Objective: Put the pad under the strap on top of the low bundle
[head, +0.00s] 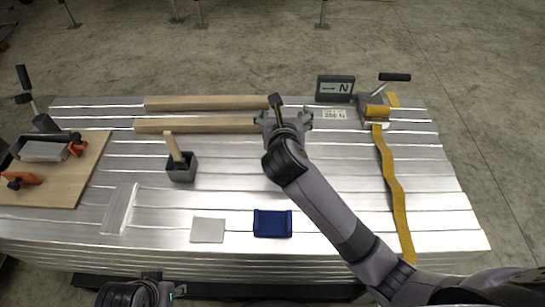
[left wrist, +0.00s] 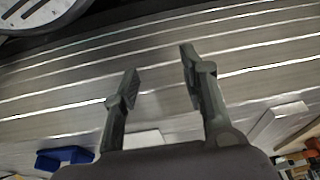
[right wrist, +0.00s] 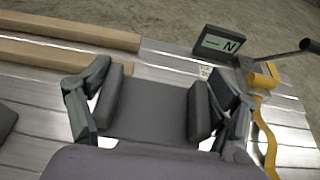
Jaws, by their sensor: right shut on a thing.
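The yellow strap (head: 392,180) runs from a ratchet (head: 374,108) at the far right down across the aluminium bundle (head: 330,225); it looks wavy. My right gripper (head: 283,117) is shut on a dark grey flat piece (right wrist: 150,105), perhaps the pad, over the far part of the bundle, left of the strap and apart from it. Its underside is hidden. A blue pad-like piece with raised ends (head: 272,223) and a light grey flat square (head: 207,230) lie on the near part. My left gripper (left wrist: 160,62) is open and empty at the near edge.
A display marked N (head: 335,88) and a 250 N label (head: 334,114) are beside the ratchet. Two wooden battens (head: 200,103) lie at the back. A dark cup with a wooden handle (head: 181,170) and a clamp board (head: 75,185) are left. Bare metal lies beside the strap.

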